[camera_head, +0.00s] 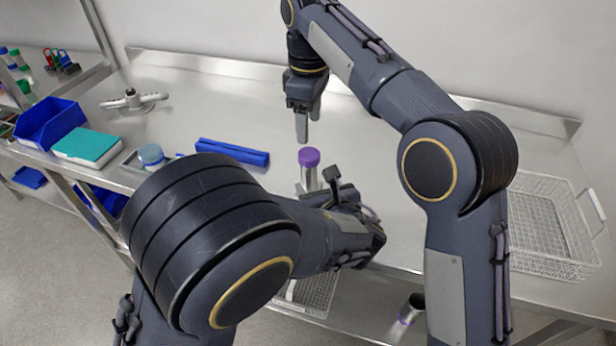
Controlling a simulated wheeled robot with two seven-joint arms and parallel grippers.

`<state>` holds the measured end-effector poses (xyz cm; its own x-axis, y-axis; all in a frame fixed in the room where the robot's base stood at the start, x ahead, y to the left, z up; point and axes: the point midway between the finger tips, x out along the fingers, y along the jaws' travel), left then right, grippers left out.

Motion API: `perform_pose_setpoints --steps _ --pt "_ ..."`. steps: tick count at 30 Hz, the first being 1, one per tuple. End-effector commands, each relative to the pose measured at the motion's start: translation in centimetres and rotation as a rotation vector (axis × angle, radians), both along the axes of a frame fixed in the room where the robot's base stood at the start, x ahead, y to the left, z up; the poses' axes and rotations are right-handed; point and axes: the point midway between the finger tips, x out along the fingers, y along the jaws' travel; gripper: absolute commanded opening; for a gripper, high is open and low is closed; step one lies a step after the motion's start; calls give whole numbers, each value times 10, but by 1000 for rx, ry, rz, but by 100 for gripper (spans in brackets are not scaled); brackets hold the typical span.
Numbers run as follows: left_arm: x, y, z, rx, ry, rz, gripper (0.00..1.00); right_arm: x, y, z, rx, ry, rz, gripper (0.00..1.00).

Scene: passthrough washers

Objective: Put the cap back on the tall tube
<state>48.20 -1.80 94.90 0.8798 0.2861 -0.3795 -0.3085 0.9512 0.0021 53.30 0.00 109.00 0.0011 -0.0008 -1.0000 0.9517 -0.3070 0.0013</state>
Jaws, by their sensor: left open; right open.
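A tall tube (309,179) with a clear or silvery body stands upright near the middle of the bench. A purple cap (309,157) is at its top; I cannot tell how firmly it is seated. My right gripper (302,128) points down just above and slightly left of the cap in the picture, open and apart from it. My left gripper (318,191) is low beside the tube, open. Its wrist hides the tube's lower part, and I cannot tell whether its fingers touch the tube.
A blue rack (232,152) lies left of the tube. A white wire basket (548,225) is at right. A dark, purple-banded container (411,308) is lower down.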

Motion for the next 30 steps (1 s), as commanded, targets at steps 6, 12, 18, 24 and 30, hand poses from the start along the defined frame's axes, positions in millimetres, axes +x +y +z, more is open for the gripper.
perform_pose_setpoints --steps 6,12,18,24,30 --pt "0 1 0 -1 1 3 58 0 0 0 0 0 -1 60" --pt "15 7 -7 1 2 6 58 0 0 0 1 1 -2 60" --pt "43 16 -19 -1 2 7 58 0 0 0 1 1 -2 60" --pt "63 22 -27 -3 1 5 58 0 0 0 1 1 -2 60" --pt "69 24 -30 -3 1 4 58 0 0 0 1 1 -2 60"
